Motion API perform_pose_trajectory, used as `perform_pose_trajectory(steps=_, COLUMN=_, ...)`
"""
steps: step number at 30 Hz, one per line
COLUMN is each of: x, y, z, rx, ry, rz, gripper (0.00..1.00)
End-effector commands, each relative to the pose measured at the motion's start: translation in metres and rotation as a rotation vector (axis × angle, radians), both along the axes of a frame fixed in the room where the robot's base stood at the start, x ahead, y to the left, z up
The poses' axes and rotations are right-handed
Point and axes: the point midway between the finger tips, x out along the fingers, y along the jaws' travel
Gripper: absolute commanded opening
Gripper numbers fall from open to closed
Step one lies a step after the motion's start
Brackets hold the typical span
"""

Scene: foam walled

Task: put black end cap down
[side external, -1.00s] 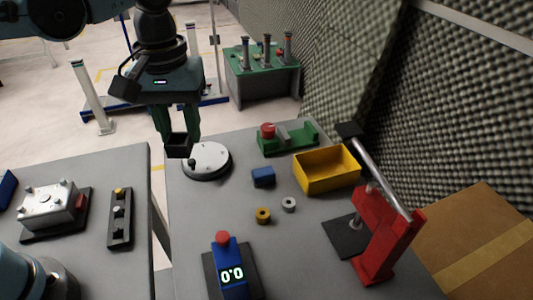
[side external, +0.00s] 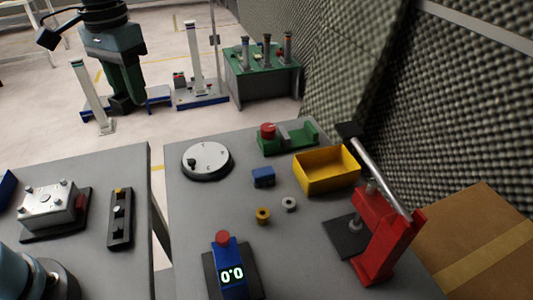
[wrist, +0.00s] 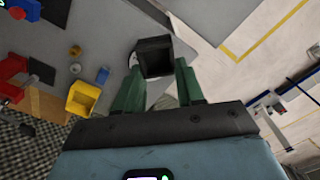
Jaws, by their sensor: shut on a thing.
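The black end cap (wrist: 154,52) is a dark, hollow, square-looking piece held between the green fingers of my gripper (wrist: 157,68) in the wrist view. Its open side faces the camera. In the side external view my gripper (side external: 125,98) is up at the upper left, beyond the far left corner of the grey table (side external: 200,225). The cap there is a dark shape at the fingertips, hard to tell from them. My gripper is shut on the cap and nothing is seen touching it from below.
On the table are a round white dial (side external: 207,159), blue block (side external: 263,177), yellow bin (side external: 327,170), green fixture with red button (side external: 288,138), two small rings, a red press (side external: 385,235) and a blue timer (side external: 231,270).

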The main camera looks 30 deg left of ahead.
Motion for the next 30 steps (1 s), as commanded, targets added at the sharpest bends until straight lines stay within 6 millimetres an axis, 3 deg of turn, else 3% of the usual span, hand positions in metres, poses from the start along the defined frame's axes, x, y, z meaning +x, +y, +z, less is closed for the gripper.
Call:
perform_pose_trajectory(steps=2, x=-0.001, y=0.0, z=0.013, rx=0.0, ry=0.0, rz=0.0, gripper=0.04)
perform_pose_trajectory(steps=8, x=0.005, y=-0.046, z=0.011, rx=0.0, ry=0.0, rz=-0.105, gripper=0.04)
perform_pose_trajectory(steps=17, x=-0.003, y=-0.145, z=0.012, rx=-0.001, ry=0.0, rz=-0.319, gripper=0.04)
perform_pose_trajectory(steps=24, x=-0.038, y=-0.235, z=0.012, rx=-0.002, ry=0.0, rz=-0.515, gripper=0.04)
perform_pose_trajectory(steps=30, x=-0.077, y=-0.294, z=0.011, rx=-0.002, ry=0.001, rz=-0.654, gripper=0.04)
